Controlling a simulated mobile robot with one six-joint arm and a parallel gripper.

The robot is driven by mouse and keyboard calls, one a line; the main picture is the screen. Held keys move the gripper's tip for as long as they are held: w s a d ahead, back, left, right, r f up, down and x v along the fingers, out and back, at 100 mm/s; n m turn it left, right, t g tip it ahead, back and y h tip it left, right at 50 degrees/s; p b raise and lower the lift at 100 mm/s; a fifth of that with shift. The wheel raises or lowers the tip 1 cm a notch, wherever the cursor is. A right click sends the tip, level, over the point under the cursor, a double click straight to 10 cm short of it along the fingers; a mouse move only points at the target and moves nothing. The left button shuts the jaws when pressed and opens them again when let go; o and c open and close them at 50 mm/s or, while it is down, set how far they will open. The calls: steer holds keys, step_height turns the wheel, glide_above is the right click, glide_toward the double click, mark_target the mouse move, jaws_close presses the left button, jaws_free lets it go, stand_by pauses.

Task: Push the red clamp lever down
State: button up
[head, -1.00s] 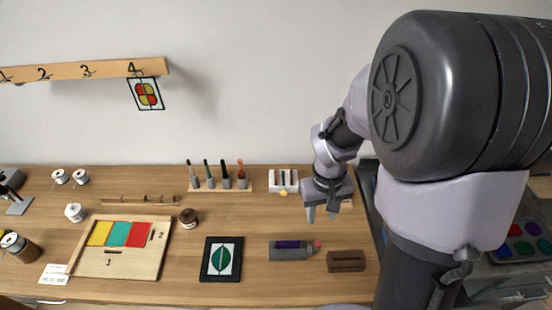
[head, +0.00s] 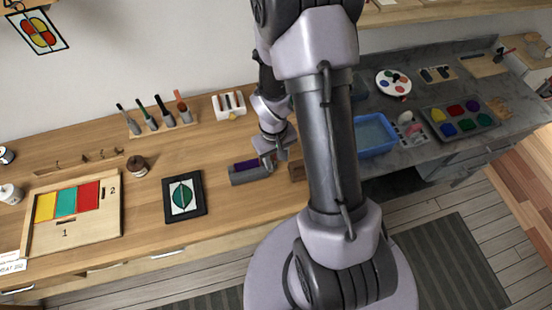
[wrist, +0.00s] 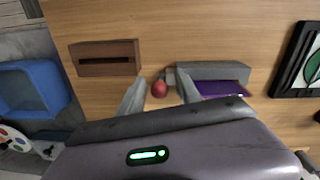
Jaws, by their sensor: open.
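The clamp is a grey block (wrist: 212,71) with a purple strip (wrist: 222,89) and a red lever knob (wrist: 159,89) at its end. In the wrist view the knob shows between the fingers of my gripper (wrist: 159,80), which is open. In the head view the grey block (head: 250,174) lies on the wooden bench and my gripper (head: 276,156) hangs over its right end, hiding the red knob there. Whether a finger touches the knob cannot be told.
A brown slotted block (wrist: 105,58) lies close beside the knob; it is partly hidden by my arm in the head view. A framed leaf picture (head: 184,197) lies to the clamp's left. A blue basin (head: 374,136) stands on the grey counter to the right.

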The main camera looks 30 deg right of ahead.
jaws_close()
stand_by(1.4)
